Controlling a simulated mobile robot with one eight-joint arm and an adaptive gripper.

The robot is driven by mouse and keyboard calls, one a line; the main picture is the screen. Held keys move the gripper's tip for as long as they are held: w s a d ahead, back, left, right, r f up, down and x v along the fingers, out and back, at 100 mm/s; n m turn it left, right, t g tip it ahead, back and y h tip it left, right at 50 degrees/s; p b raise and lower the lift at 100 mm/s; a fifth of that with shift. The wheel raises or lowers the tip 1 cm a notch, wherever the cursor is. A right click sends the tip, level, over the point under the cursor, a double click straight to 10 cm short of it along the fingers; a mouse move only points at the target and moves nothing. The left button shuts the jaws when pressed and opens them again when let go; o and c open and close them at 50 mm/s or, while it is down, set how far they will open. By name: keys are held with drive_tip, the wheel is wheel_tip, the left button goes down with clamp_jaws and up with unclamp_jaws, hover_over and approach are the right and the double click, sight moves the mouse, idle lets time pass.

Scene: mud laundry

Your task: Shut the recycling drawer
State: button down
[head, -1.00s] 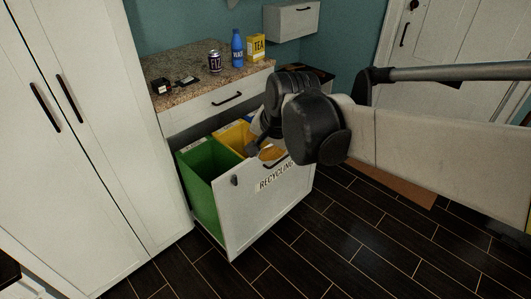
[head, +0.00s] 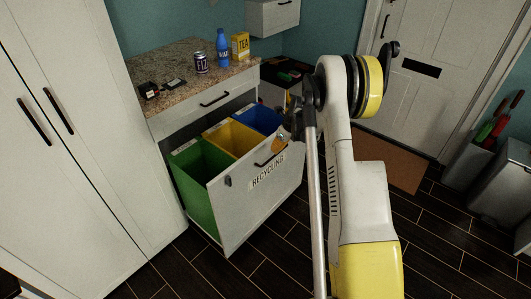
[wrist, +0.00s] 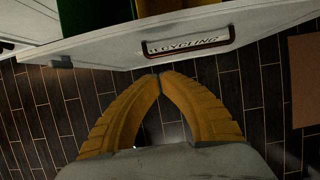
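The recycling drawer (head: 232,212) stands pulled out from under the counter, with green (head: 199,160), yellow (head: 231,137) and blue (head: 262,119) bins inside. Its white front carries a RECYCLING label and a dark handle (head: 270,158). In the wrist view the drawer front (wrist: 112,48) crosses the top, with its handle (wrist: 190,53) just beyond my fingertips. My gripper (wrist: 160,76) has two yellow fingers curved together, tips meeting, with nothing between them. It appears to be in front of the drawer and apart from the handle. In the head view my arm mostly hides the gripper.
A granite counter (head: 187,89) above holds a FIZ can (head: 201,62), a blue bottle (head: 222,48) and a TEA box (head: 240,46). Tall white cabinets (head: 91,150) stand left. A brown mat (head: 388,160) lies by the door. Dark floor in front of the drawer is clear.

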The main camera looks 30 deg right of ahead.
sight(262, 155)
drive_tip(key=w+f+b, duration=0.1)
drive_tip(key=w+f, duration=0.1)
drive_tip(key=f, duration=0.1)
drive_tip(key=w+a+f+b, duration=0.1)
drive_tip(key=w+f+b, duration=0.1)
drive_tip(key=f, duration=0.1)
drive_tip(key=w+a+f+b, duration=0.1)
drive_tip(key=w+f+b, duration=0.1)
drive_tip(key=f, duration=0.1)
drive_tip(key=shift+w+a+f, duration=0.1)
drive_tip(key=shift+w+a, duration=0.1)
drive_tip(key=shift+w+a+b, duration=0.15)
drive_tip(key=shift+w+b, duration=0.15)
drive_tip(key=shift+w, duration=0.05)
drive_tip(key=shift+w, duration=0.15)
